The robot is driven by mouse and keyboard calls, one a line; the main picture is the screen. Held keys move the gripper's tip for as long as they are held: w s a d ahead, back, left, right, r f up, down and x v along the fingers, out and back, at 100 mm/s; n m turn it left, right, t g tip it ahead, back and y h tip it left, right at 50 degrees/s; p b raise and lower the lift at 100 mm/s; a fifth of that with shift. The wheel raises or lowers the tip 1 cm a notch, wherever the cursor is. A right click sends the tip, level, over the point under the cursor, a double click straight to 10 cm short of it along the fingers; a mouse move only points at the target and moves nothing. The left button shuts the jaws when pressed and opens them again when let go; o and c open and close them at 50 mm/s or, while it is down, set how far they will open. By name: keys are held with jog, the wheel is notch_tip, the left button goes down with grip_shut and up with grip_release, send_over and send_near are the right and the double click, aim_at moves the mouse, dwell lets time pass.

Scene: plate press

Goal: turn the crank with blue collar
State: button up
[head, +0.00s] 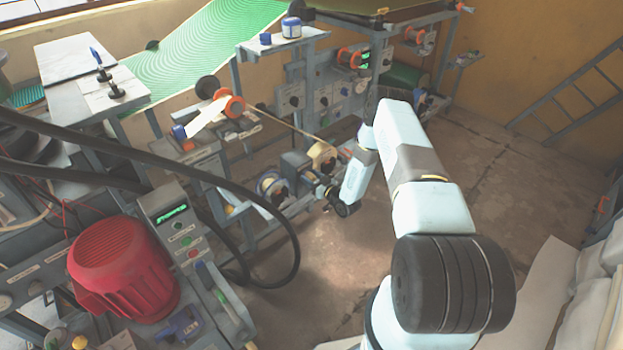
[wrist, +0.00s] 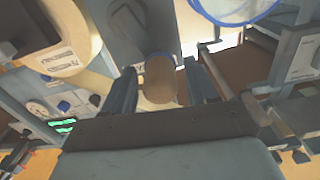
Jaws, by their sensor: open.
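In the wrist view a rounded brown knob (wrist: 160,82) stands in front of a grey box, with a bit of blue at its far end. My gripper (wrist: 160,88) is open, with one finger on each side of the knob. I cannot tell whether either finger touches it. In the head view my gripper (head: 326,190) is low at the machine frame, beside the grey box (head: 297,172); the knob is too small to make out there.
A blue-rimmed wheel (head: 271,186) is left of the box, and a cream roll (head: 322,155) is right of it; both flank the gripper closely. Black hoses (head: 285,235) loop in front of the frame. A red motor (head: 122,268) stands front left. The floor (head: 480,165) at right is clear.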

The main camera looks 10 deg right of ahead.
jog(key=shift+c, duration=0.4)
grip_shut()
